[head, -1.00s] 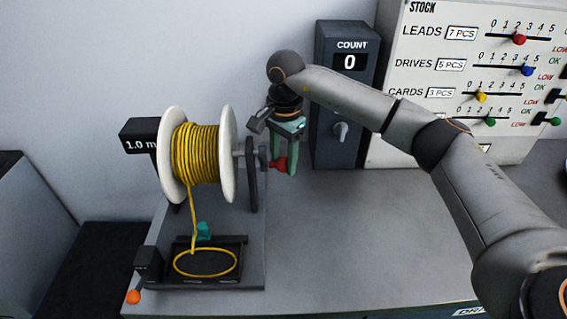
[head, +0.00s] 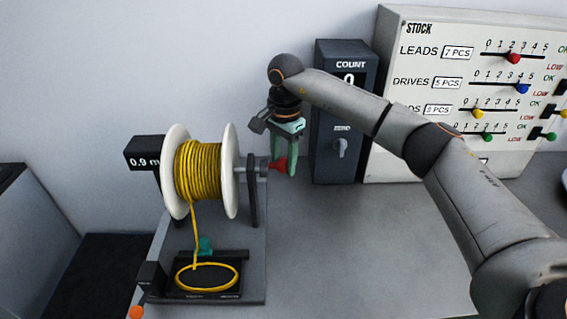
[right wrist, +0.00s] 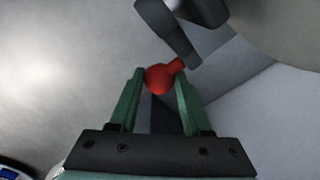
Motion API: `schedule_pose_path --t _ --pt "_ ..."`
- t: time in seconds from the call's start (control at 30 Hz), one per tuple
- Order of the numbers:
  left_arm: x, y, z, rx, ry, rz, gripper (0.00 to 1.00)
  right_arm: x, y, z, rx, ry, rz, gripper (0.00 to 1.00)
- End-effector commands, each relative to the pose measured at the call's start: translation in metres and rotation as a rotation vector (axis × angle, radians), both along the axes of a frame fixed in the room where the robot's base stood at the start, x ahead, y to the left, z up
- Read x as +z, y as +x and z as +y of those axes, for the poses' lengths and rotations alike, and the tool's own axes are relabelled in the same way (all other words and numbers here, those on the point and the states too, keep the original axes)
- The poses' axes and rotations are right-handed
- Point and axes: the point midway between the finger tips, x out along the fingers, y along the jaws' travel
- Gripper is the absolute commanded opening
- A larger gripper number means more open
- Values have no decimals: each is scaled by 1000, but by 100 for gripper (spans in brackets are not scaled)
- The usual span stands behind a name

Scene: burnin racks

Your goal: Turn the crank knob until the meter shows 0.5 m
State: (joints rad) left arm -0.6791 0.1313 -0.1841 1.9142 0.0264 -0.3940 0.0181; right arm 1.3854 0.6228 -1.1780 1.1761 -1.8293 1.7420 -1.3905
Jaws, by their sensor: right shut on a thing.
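The red crank knob (head: 279,165) is at the right side of a spool wound with yellow cable (head: 198,170). My right gripper (head: 284,165) points down and is shut on the knob. In the right wrist view the knob (right wrist: 160,79) sits between the green fingers (right wrist: 158,92), near their tips. The dark meter (head: 143,152) left of the spool reads 0.9 m. Yellow cable runs down from the spool into a loop (head: 207,289) on a black tray (head: 207,295). My left gripper is not in view.
A dark count box (head: 345,85) stands right behind my right gripper. A white stock board (head: 400,150) with colored sliders is at the back right. An orange knob (head: 136,312) is at the front left. The grey bench (head: 340,240) is clear in the middle.

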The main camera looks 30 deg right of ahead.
Motion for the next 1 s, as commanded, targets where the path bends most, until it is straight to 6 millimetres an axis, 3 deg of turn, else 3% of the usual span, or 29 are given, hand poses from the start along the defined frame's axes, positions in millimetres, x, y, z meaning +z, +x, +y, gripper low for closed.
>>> schedule_pose_path --t 0.33,0.73,1.0 --pt "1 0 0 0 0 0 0 2 0 2 8 4 1 0" --pt "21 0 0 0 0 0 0 25 7 -1 8 3 2 0" --pt "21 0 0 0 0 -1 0 26 8 -1 8 4 3 0"
